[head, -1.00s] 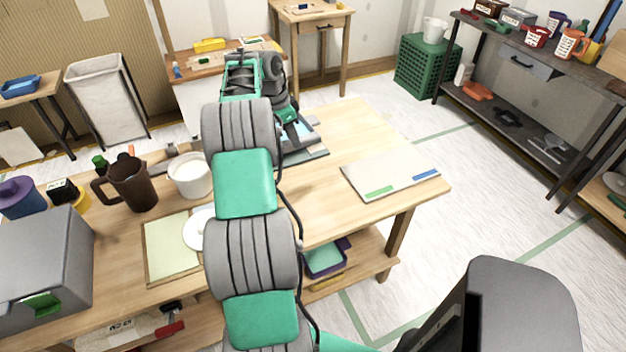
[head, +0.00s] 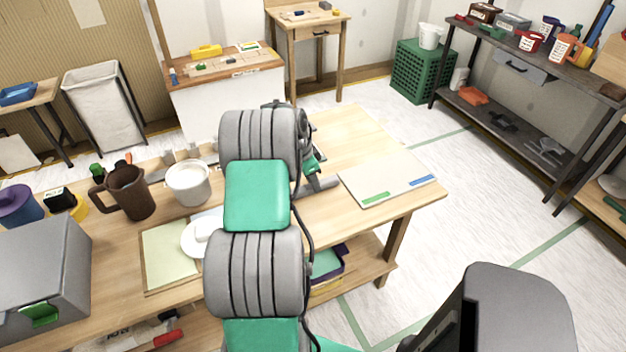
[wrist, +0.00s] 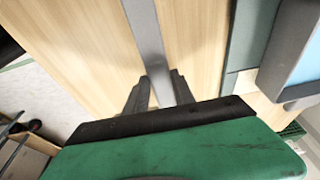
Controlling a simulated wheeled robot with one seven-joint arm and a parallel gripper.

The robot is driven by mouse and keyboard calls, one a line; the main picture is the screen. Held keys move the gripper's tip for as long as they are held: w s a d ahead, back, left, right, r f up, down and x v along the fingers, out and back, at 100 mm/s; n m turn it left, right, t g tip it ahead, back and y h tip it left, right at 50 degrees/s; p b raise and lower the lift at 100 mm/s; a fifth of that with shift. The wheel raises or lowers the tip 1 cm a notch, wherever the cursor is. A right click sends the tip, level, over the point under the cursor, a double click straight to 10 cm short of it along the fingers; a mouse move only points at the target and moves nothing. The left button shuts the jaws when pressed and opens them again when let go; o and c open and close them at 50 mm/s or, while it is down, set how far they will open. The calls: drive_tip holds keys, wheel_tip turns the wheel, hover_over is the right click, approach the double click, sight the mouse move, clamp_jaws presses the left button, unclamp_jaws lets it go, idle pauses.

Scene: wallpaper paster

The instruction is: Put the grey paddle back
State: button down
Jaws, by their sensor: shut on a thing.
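In the wrist view my gripper (wrist: 157,88) is shut on a long, flat grey strip, which I take to be the grey paddle (wrist: 146,35). The strip runs up out of the picture between the two dark fingers, above the light wood table. In the head view my gripper (head: 318,186) shows only partly at the right of my arm, low over the table and close to the left edge of the pale board (head: 385,180). My arm hides most of the gripper there. I cannot make out the paddle in the head view.
In the wrist view a grey-framed blue tray (wrist: 300,60) and a dark green-grey mat edge (wrist: 245,45) lie right of the strip. On the table's left are a white tub (head: 188,185), brown jug (head: 128,193), white plate (head: 197,241) and grey box (head: 45,255). Bare table lies behind the pale board.

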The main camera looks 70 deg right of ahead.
drive_tip(key=shift+f, duration=0.1)
drive_tip(key=c, duration=1.1)
unclamp_jaws()
drive_tip(key=shift+o, duration=0.2)
